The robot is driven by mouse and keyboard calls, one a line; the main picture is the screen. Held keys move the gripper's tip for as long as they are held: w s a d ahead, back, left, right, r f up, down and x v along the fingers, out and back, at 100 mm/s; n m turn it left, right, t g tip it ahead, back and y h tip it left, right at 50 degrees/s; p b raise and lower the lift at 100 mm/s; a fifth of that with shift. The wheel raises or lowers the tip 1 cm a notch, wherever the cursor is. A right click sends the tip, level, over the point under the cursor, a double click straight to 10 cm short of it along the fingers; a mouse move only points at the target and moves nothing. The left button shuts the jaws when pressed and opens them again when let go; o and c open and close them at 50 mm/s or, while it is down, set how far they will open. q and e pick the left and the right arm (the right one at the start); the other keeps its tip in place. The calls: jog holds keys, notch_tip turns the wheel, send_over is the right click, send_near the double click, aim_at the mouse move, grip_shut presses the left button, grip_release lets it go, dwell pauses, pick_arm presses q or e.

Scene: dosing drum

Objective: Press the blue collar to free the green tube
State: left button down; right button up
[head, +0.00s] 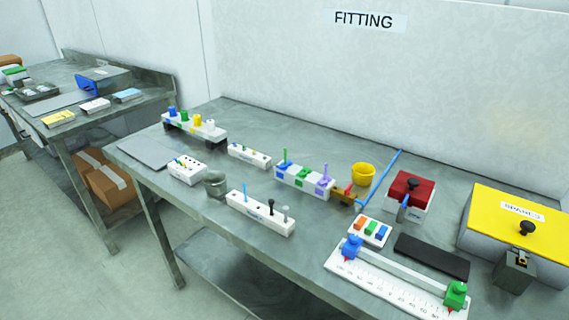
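I cannot tell for certain which part is the blue collar or the green tube. A long white block (205,131) at the back left carries upright coloured pieces, among them a blue one (172,112) and a green one (184,117). A white rack (291,184) mid-table has upright green and purple pegs, including a thin green one (285,157). A thin blue rod (381,176) slants beside a small brown block (344,198) with a red piece on it. Neither of my grippers is in view.
A grey table (300,250) carries everything under a "FITTING" sign (364,20). A yellow cup (362,174), red-topped box (411,189), white ruler rail (390,285), black pad (432,256) and yellow-lidded box (520,220) crowd the right. A grey plate (146,151) lies left.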

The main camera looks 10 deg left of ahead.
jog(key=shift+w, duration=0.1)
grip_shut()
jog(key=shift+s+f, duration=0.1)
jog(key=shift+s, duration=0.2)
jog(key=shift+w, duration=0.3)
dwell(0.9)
